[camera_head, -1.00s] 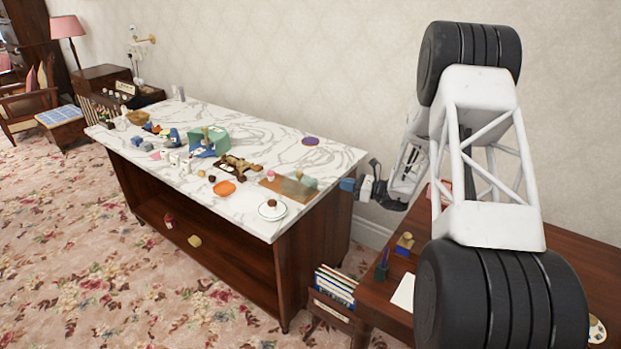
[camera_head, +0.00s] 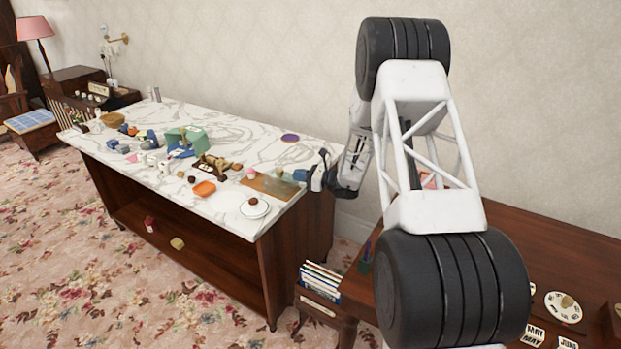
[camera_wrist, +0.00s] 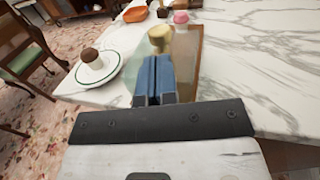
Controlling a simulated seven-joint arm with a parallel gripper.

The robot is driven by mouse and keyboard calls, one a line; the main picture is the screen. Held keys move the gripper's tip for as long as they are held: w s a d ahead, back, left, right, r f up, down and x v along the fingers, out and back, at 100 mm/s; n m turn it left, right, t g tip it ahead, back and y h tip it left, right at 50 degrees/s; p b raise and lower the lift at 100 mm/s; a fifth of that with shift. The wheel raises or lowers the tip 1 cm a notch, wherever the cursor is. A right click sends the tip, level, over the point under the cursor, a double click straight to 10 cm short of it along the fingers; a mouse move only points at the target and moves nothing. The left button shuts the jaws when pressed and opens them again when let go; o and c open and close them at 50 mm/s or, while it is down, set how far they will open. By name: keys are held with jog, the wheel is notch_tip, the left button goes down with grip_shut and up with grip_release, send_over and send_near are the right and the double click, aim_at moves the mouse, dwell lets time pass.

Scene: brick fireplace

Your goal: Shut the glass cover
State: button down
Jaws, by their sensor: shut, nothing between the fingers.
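A flat brown wooden board (camera_head: 262,183) lies near the right end of the marble counter. A clear, greenish glass panel (camera_head: 284,187) is over part of it; I take this for the glass cover. In the wrist view the panel (camera_wrist: 186,62) is partly hidden behind my fingers, and I cannot tell how far it is open. A pale yellow knob-like piece (camera_wrist: 160,38) stands just beyond my fingertips. My gripper (camera_wrist: 154,75) has blue fingers, shut and empty, at the board's near end. In the head view my gripper (camera_head: 301,175) is at the counter's right edge. Contact is unclear.
A white plate (camera_head: 254,208) with a brown-topped cake is left of my fingers in the wrist view. A pink-topped cake (camera_wrist: 180,17) and an orange dish (camera_head: 204,189) are farther off. Bare marble (camera_wrist: 250,60) lies right of the board. A wooden desk (camera_head: 520,250) is at right.

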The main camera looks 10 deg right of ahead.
aim_at(289, 179)
jog(key=shift+x, duration=1.8)
jog(key=shift+a, duration=0.1)
jog(key=w+a, duration=0.8)
jog(key=shift+w, duration=0.15)
jog(key=shift+w+a, duration=0.15)
jog(key=shift+a, duration=0.1)
jog(key=shift+a, duration=0.1)
jog(key=shift+r, duration=0.1)
jog(key=v, duration=1.4)
jog(key=shift+d, duration=0.45)
